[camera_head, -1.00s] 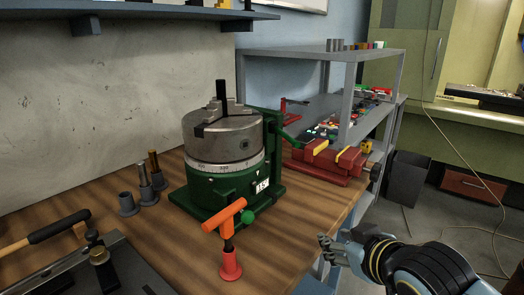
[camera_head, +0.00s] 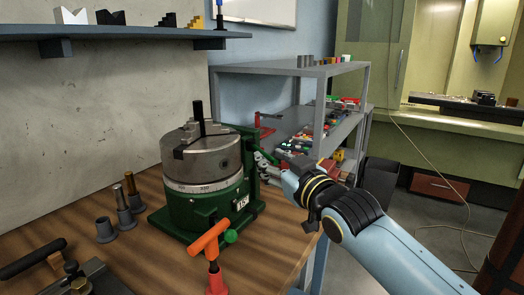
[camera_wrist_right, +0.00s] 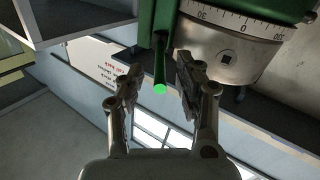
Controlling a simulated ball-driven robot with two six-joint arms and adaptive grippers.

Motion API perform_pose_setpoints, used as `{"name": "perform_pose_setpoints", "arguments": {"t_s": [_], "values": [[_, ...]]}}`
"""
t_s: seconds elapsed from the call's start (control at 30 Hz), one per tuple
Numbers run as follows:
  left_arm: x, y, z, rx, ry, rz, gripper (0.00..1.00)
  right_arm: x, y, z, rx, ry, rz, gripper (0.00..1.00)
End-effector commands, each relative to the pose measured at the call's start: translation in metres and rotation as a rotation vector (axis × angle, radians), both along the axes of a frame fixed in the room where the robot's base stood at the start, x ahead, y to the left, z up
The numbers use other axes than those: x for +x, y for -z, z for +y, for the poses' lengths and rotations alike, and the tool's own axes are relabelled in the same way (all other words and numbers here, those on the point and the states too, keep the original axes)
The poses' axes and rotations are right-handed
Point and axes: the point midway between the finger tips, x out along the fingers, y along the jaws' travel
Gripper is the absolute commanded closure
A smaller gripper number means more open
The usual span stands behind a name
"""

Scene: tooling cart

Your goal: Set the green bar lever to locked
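The green bar lever (camera_wrist_right: 160,60) points out between the fingers in the right wrist view, with a bright green tip. It joins the green frame beside the steel chuck of the rotary table (camera_head: 190,208). My right gripper (camera_wrist_right: 159,74) is open, one finger on each side of the lever, with gaps showing. Whether the lever lies fully between the fingertips in depth is hard to tell. In the head view my right gripper (camera_head: 264,166) is at the right side of the rotary table and largely hides the lever. My left gripper is not in view.
An orange-handled tool (camera_head: 210,238) stands in front of the rotary table, near a green knob (camera_head: 230,236). Grey tool holders (camera_head: 125,218) stand at its left. A grey shelf rack (camera_head: 290,70) with small parts stands behind my right arm. A wall shelf (camera_head: 120,32) overhangs the bench.

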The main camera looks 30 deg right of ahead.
Motion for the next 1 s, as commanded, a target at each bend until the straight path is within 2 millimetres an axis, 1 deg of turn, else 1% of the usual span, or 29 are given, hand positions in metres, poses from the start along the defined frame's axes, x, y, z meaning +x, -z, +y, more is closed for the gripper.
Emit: {"name": "perform_pose_setpoints", "arguments": {"t_s": [0.03,0.1,0.2,0.3,0.4,0.63,0.67,0.9,1.0], "values": [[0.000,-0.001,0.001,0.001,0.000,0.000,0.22,0.011,-0.001,0.000,0.002,0.001,-0.001,0.65],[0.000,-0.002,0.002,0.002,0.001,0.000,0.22,0.023,-0.001,0.000,0.002,0.001,-0.001,0.65],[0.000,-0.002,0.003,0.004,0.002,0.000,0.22,0.037,0.001,0.000,0.001,0.001,0.002,0.65],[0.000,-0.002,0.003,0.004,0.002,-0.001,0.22,0.045,0.001,0.000,0.000,0.000,0.002,0.65],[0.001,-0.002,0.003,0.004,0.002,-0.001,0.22,0.049,0.001,0.000,-0.001,0.000,0.002,0.65],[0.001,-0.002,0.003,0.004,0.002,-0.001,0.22,0.049,0.001,0.000,-0.001,0.000,0.002,0.65],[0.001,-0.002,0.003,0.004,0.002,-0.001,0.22,0.049,0.001,0.000,-0.001,0.000,0.002,0.68],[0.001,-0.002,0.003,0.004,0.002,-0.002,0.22,0.049,0.001,0.000,-0.001,0.000,0.002,0.99],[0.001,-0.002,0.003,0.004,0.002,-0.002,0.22,0.049,0.001,0.000,-0.001,0.000,0.002,1.00]]}}
